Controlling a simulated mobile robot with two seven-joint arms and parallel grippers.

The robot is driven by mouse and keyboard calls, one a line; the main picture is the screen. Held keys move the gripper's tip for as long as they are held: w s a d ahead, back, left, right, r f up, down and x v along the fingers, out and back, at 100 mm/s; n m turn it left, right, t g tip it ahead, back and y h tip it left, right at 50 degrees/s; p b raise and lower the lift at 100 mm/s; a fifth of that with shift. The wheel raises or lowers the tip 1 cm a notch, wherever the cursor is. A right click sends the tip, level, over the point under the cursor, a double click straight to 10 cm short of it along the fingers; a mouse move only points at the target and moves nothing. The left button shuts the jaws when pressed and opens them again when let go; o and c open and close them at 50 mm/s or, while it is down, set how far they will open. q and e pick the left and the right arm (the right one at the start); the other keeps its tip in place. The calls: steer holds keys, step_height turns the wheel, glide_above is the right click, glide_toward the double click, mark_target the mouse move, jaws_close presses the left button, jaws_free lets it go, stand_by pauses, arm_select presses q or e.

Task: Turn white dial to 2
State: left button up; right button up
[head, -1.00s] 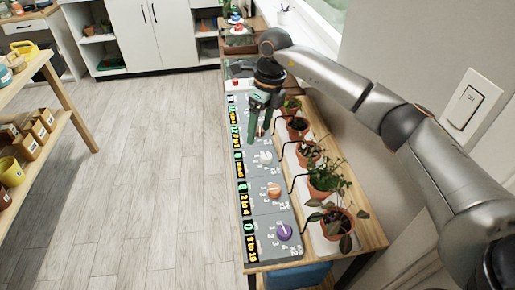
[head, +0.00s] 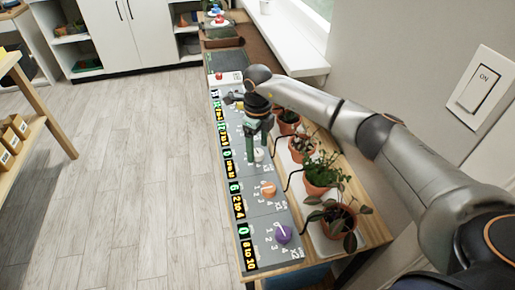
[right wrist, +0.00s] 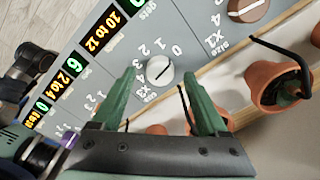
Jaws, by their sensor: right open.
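The white dial (head: 259,155) is a round knob on the grey panel (head: 262,206). In the right wrist view the white dial (right wrist: 160,71) shows whole, with the numbers 0 to 4 around it. Its dark mark points up and right, towards the 0. My right gripper (head: 255,148) has green fingers and is at the white dial, partly covering it in the head view. In the right wrist view my right gripper (right wrist: 157,82) is open, one finger on each side of the dial's near part. I cannot tell if they touch it.
An orange dial (head: 267,188) and a purple dial (head: 283,234) sit nearer on the panel. Lit displays (head: 236,200) run along its left edge. Potted plants (head: 322,172) stand close along its right side. A wall with a switch (head: 482,87) is at the right. The floor at left is clear.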

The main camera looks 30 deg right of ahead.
steer(key=shift+f, duration=0.6)
jaws_close()
